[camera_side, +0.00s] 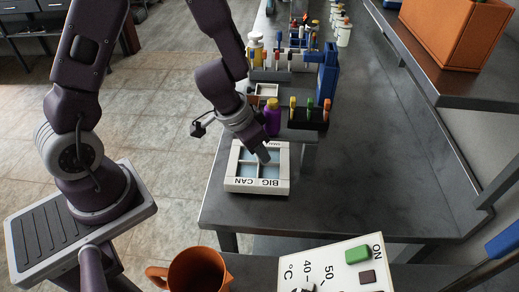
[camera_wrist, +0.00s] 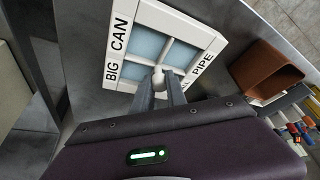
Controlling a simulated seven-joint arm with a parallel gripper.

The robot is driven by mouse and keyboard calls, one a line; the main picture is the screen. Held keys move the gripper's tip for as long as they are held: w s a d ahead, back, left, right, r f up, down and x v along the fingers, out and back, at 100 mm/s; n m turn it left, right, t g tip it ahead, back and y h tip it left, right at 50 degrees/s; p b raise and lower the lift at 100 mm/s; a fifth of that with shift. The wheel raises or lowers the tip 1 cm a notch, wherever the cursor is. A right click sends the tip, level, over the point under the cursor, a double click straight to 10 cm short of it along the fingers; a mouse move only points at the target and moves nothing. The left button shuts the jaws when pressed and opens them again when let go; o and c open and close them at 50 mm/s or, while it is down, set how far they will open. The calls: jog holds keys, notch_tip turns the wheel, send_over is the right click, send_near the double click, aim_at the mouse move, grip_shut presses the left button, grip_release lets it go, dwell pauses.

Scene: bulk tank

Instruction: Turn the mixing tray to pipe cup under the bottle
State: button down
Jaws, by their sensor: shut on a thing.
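The mixing tray (camera_side: 284,184) is a white square frame with four pale blue compartments, lying flat near the bench's end. Its "BIG CAN" side faces the side camera. In the wrist view the tray (camera_wrist: 190,22) shows "BIG CAN" at left and a partly hidden label ending in "PIPE" at lower right. My gripper (camera_side: 264,157) points down at the tray's middle. In the wrist view its fingers (camera_wrist: 162,84) are shut on the white centre knob (camera_wrist: 159,74). A purple bottle (camera_side: 272,120) with a yellow cap stands just behind the tray.
A dark rack (camera_side: 309,116) with coloured bottles stands right of the purple bottle, near a blue upright block (camera_side: 327,70). More racks line the bench behind. An orange mug (camera_side: 198,270) and a switch panel (camera_side: 335,268) are in front. The bench (camera_side: 400,170) right of the tray is clear.

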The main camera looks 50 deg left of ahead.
jog(key=shift+m+h, duration=0.4)
jog(key=shift+m, duration=0.7)
jog(key=c, duration=1.3)
grip_release()
jog(key=shift+c, duration=0.2)
